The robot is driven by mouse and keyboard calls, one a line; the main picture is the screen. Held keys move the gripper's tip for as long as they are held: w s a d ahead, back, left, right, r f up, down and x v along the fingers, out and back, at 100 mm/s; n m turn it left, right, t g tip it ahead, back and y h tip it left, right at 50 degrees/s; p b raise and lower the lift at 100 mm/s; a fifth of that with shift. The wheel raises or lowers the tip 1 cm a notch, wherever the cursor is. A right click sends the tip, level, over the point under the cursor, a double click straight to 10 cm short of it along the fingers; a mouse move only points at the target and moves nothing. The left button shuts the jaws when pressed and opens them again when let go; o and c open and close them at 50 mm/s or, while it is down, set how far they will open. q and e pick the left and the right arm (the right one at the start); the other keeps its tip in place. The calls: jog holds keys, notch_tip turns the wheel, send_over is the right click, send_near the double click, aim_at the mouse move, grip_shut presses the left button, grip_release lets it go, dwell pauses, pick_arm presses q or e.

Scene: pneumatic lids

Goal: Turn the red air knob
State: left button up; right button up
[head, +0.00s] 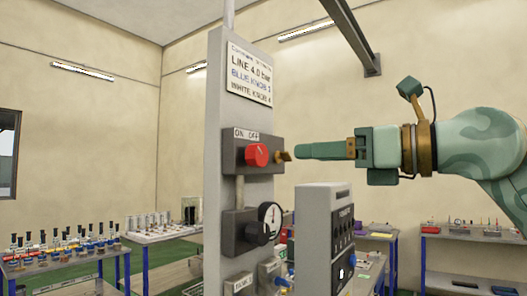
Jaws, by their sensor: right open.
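The red air knob (257,155) sits on a dark box on a grey upright panel (225,100), below a small ON OFF label (246,134). It has a pale mark on its face. My right gripper (290,154) comes in from the right, level with the knob. Its fingers point left, and the tip is near the brass-coloured piece (284,156) just right of the knob. I cannot tell whether a finger touches the box; the red knob itself is not gripped. The right gripper is open. My left gripper is not in view.
A grey control cabinet (322,240) stands right of the panel, under my right arm. Tables with bottles (70,252) stand at left, more tables at right. A sign (249,74) hangs above.

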aim_at(262, 156)
jog(key=p+x, duration=0.1)
jog(key=x, duration=0.8)
jog(key=shift+w+a+p, duration=0.1)
jog(key=shift+a+p, duration=0.1)
jog(key=shift+p, duration=0.1)
jog(key=shift+w+a, duration=0.4)
jog(key=shift+a, duration=0.15)
jog(key=shift+d, duration=0.1)
jog(key=c, duration=1)
